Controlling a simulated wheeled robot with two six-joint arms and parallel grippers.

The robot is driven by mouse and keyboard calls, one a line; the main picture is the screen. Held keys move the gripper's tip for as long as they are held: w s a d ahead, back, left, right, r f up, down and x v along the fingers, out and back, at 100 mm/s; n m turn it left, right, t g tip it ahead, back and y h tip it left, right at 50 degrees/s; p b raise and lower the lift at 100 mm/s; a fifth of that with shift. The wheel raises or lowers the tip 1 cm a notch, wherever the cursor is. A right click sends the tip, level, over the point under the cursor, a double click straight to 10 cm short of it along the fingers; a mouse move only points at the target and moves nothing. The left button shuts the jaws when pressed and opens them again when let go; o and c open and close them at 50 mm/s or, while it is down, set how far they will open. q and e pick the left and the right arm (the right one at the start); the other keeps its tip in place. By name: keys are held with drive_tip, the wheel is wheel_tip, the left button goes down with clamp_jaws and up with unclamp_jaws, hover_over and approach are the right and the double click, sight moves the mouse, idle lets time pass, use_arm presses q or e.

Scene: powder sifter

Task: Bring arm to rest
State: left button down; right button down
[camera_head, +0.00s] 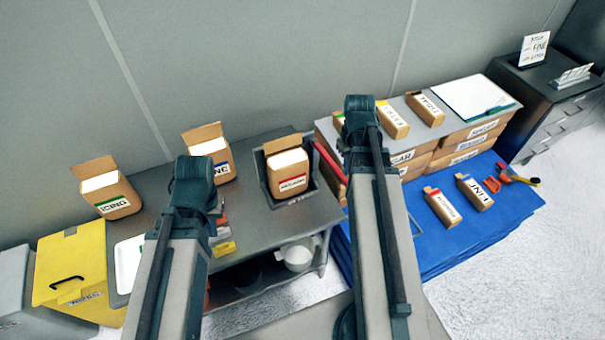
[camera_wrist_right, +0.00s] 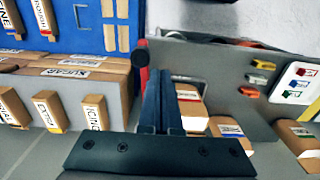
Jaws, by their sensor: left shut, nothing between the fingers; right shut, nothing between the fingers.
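My two arms rise side by side from the bottom of the head view. My left gripper (camera_head: 195,178) is at the dark far end of the left arm, in front of the grey table, and is shut and empty; its fingertips are hard to make out. My right arm reaches farther, in front of the stacked cartons; its fingers are not clear in the head view. In the right wrist view my right gripper (camera_wrist_right: 160,95) is shut with nothing between its dark fingers, above the surfaces and clear of the boxes.
The grey table (camera_head: 325,213) holds open boxes, one in a dark tray. A yellow bin (camera_head: 60,255) stands at the left. A blue surface (camera_head: 420,262) at the right carries small cartons and an orange-handled tool (camera_head: 505,172). A dark cabinet (camera_head: 530,85) stands at the far right.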

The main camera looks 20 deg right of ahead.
drive_tip(key=shift+r, duration=0.1)
idle(0.4)
drive_tip(key=s+a+f+n+b, duration=0.1)
drive_tip(key=a+f+b, duration=0.4)
drive_tip(key=a, duration=0.4)
drive_tip(key=s+a+f+n+b, duration=0.1)
drive_tip(key=a+f+b, duration=0.4)
drive_tip(key=a, duration=0.5)
drive_tip(key=s+a+f+n+h+b, duration=0.1)
drive_tip(key=s+a+f+b, duration=0.2)
drive_tip(key=a+f+b, duration=0.3)
drive_tip(key=a, duration=0.4)
drive_tip(key=shift+s, duration=0.15)
